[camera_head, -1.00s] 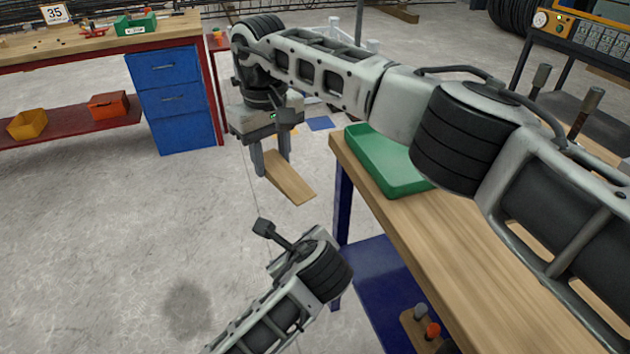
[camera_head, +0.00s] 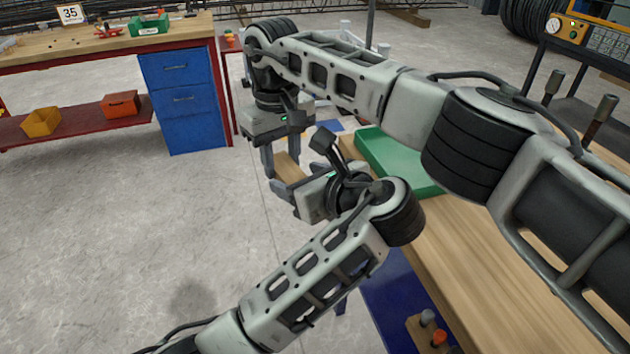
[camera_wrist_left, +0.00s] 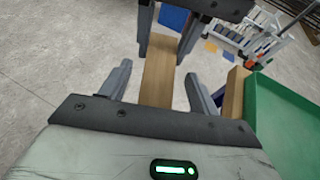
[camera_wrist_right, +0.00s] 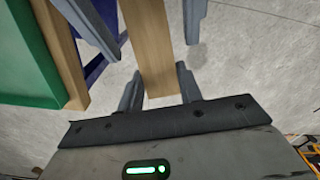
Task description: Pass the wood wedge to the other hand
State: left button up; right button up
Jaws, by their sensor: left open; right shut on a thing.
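The wood wedge (camera_head: 288,168) is a light brown tapered block in the air left of the workbench. My right gripper (camera_head: 281,153) is shut on its upper end, and the wedge points down and away from it. My left gripper (camera_head: 282,182) is open at the wedge's free end. In the left wrist view the wedge (camera_wrist_left: 158,82) lies between my open left fingers, with gaps beside it, and the right fingers grip it above. In the right wrist view the wedge (camera_wrist_right: 150,48) runs out from my right fingers between the left ones. In the head view the left hand partly hides the wedge.
A wooden workbench (camera_head: 480,265) with a green tray (camera_head: 395,165) stands close to the right of both grippers. Its edge is also near in both wrist views. A red-framed bench with blue drawers (camera_head: 182,100) stands at the back left. The floor between is clear.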

aim_at(281, 162)
pick_arm(q)
jog(key=shift+w+a+f, duration=0.2)
jog(key=shift+w+a, duration=0.15)
jog(key=shift+w, duration=0.1)
jog(key=c, duration=1.1)
pick_arm(e)
jog(key=o, duration=1.1)
jog(key=shift+c, duration=0.2)
jog(key=shift+r, duration=3.75)
